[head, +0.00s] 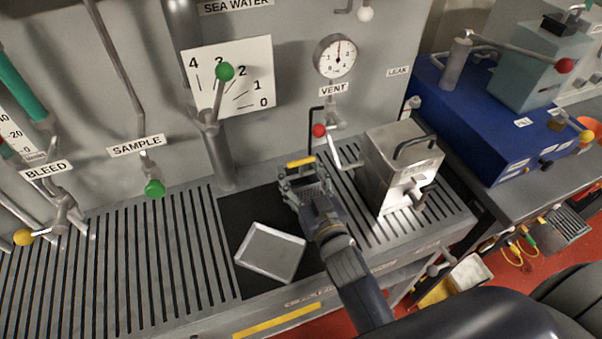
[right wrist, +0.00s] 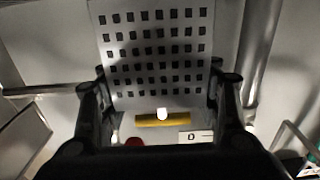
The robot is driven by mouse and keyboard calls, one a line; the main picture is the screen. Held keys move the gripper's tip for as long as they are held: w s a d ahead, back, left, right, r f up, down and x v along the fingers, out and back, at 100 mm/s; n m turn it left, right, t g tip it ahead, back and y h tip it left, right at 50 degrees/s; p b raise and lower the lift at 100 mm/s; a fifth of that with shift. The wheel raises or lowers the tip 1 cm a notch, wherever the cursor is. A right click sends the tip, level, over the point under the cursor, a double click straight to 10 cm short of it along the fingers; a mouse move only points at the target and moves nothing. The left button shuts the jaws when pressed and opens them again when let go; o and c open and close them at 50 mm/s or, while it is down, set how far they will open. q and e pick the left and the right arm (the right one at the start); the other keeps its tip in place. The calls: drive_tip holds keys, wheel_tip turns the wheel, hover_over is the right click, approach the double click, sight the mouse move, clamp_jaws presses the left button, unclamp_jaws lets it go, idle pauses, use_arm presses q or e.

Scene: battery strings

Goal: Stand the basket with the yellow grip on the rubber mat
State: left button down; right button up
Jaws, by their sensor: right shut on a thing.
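The basket with the yellow grip (head: 300,162) is at the far right corner of the black rubber mat (head: 236,213), largely hidden by my right gripper (head: 305,184). Its grey, square-holed metal body (right wrist: 155,50) fills the upper middle of the right wrist view, with the yellow bar below. The two fingers of my right gripper (right wrist: 160,95) are shut on the basket, one on each side. I cannot tell whether the basket touches the mat or is just above it. My left gripper is not in view.
A shallow metal tray (head: 270,252) lies tilted across the mat's front part. A steel box with a handle (head: 402,170) stands on the slatted bench to the right. A red-knobbed valve lever (head: 319,131) is just behind the basket. The mat's left back part is bare.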

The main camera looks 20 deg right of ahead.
drive_tip(key=o, duration=1.3)
drive_tip(key=shift+s, duration=0.1)
drive_tip(key=shift+r, duration=0.15)
drive_tip(key=shift+r+p, duration=0.45)
use_arm(q)
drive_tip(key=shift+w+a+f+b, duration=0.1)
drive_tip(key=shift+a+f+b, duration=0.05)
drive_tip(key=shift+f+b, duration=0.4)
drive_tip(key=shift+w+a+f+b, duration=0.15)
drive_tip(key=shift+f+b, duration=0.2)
drive_tip(key=shift+b, duration=0.4)
use_arm(e)
drive_tip(key=s, duration=1.2)
drive_tip(key=shift+d, duration=0.2)
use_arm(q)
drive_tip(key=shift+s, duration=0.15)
use_arm(e)
drive_tip(key=shift+f, duration=0.1)
